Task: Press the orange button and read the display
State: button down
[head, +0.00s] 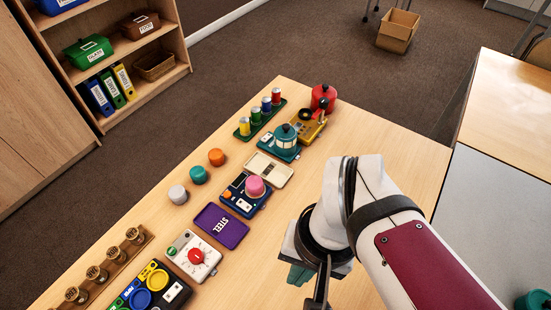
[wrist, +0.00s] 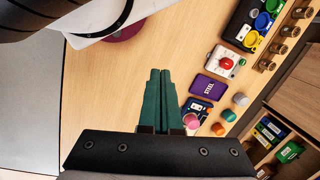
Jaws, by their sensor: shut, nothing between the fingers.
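A small round orange piece (head: 216,157) stands on the table in the head view, at the far end of a row with a teal piece (head: 198,175) and a grey piece (head: 178,194). It also shows in the wrist view (wrist: 218,129), right of my fingers. I cannot tell for sure that it is a button. A blue device (head: 238,201) with a pink knob stands near it; I cannot make out a lit display. My gripper (wrist: 160,75) is shut and empty, above bare table and apart from the pieces. In the head view my wrist partly hides it.
A purple STEEL plate (head: 221,226), a white box with a red dial (head: 193,256), and a black panel with yellow and blue parts (head: 155,290) lie in a row. A teal scale-like device (head: 278,145) stands farther back.

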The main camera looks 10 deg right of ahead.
jog(key=w+a+m+y, duration=0.4)
jog(key=w+a+m, duration=0.2)
jog(key=a, duration=0.1)
jog(key=m+t+y, duration=0.1)
jog(key=m+t, duration=0.5)
jog(key=m, duration=1.7)
send_over(227, 195)
notch_tip(227, 195, down, 8)
jog(key=f, duration=0.1)
jog(key=shift+s+d+r, duration=0.25)
jog(key=shift+s+d, duration=0.05)
jog(key=shift+d, duration=0.1)
jog(key=shift+f, duration=0.15)
jog(key=shift+f, duration=4.25)
jog(key=shift+f, duration=0.4)
